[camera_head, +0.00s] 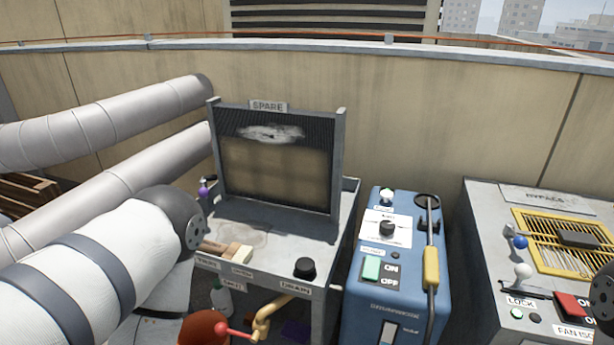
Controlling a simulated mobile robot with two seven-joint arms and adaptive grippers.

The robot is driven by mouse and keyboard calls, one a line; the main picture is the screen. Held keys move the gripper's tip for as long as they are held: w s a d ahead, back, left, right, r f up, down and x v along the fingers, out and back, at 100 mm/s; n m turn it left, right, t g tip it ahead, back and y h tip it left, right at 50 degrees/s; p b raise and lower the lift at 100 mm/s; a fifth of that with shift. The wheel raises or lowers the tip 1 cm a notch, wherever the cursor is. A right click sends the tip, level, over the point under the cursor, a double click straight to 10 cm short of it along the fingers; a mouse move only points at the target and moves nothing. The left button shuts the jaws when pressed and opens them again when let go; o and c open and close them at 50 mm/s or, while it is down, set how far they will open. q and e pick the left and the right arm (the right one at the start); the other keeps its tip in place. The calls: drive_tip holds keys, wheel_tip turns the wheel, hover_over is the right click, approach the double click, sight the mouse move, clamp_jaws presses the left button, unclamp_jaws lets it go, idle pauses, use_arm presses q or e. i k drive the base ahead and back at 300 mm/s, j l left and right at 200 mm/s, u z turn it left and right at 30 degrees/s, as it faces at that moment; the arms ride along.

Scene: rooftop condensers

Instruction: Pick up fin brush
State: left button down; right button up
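What looks like the fin brush (229,250), a small wooden-handled brush with a pale block-shaped head, lies on the grey bench (285,255) near its front left edge. Part of its handle end is close to my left arm in the picture, and I cannot tell the gap between them. My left arm enters from the left and ends in view at a dark round joint. Its gripper is not visible. A dark piece at the right edge may be part of my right arm; no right gripper shows.
A framed fin panel (275,170) marked SPARE stands on the bench. A black knob (305,268) sits at the front edge. A blue machine (385,300) and a grey unit with a yellow grille (563,238) stand to the right. A brass tap (268,318) is below the bench front.

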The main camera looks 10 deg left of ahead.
sight(237, 252)
drive_tip(key=k+l, duration=0.1)
drive_tip(key=k, duration=0.45)
drive_tip(key=k+z, duration=0.15)
drive_tip(key=k, duration=0.45)
drive_tip(key=l, duration=0.1)
